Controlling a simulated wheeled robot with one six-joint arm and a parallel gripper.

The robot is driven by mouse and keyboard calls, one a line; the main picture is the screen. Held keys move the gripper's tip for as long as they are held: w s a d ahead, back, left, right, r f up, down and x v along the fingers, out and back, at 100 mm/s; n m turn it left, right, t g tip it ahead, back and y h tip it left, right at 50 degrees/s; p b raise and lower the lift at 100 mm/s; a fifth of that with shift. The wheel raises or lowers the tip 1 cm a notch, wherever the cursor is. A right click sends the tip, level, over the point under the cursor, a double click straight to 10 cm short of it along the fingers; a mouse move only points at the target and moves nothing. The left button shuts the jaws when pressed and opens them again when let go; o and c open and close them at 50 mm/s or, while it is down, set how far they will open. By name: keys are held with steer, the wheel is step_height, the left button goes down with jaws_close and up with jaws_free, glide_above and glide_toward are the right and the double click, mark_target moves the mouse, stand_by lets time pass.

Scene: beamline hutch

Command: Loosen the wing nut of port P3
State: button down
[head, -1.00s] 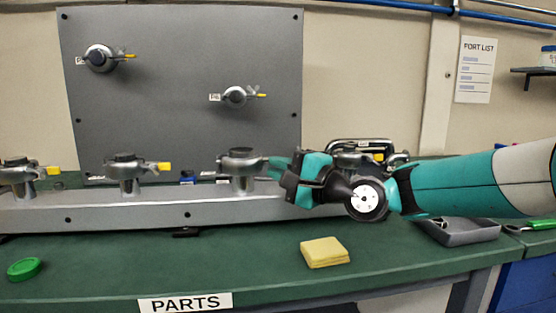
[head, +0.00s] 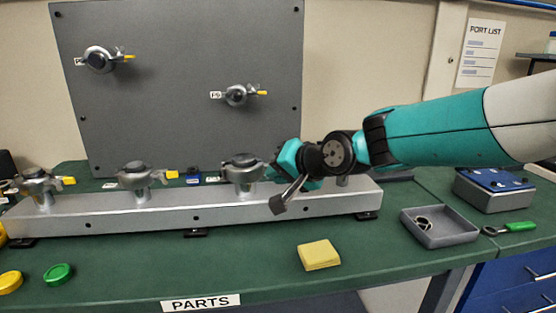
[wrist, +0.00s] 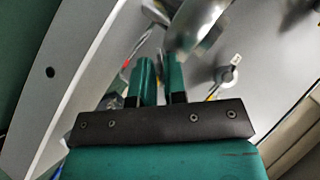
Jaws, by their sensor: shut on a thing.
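A grey bench rail (head: 190,213) carries several clamped ports. My gripper (head: 274,168) is at the right side of the third port from the left (head: 243,172), and its arm comes in from the right. In the wrist view the two teal fingers (wrist: 160,72) are close together beside the round metal clamp (wrist: 198,25). They are shut on the clamp's wing nut, which is mostly hidden between them. I cannot read a P3 label at this port.
A grey panel (head: 170,80) behind carries two more clamped ports. A yellow sponge-like block (head: 319,255), a grey tray (head: 438,228), a blue-topped box (head: 494,190) and a green-handled tool (head: 515,227) lie on the bench.

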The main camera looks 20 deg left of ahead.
steer(key=h+p, duration=0.1)
steer(key=n+h+p, duration=0.1)
steer(key=n+t+h+p, duration=0.1)
steer(key=shift+s+a+r, duration=0.15)
steer(key=shift+a+r, duration=0.1)
steer(key=shift+r, duration=0.15)
steer(key=shift+a+n+t+h+p, duration=0.1)
steer(key=shift+n+t+h+p, duration=0.5)
steer(key=shift+t+h+p, duration=0.45)
steer(key=shift+h, duration=0.25)
steer(key=c, duration=1.3)
jaws_free()
steer(key=shift+f, duration=0.1)
steer(key=shift+s+a+g, duration=0.1)
steer(key=shift+g, duration=0.15)
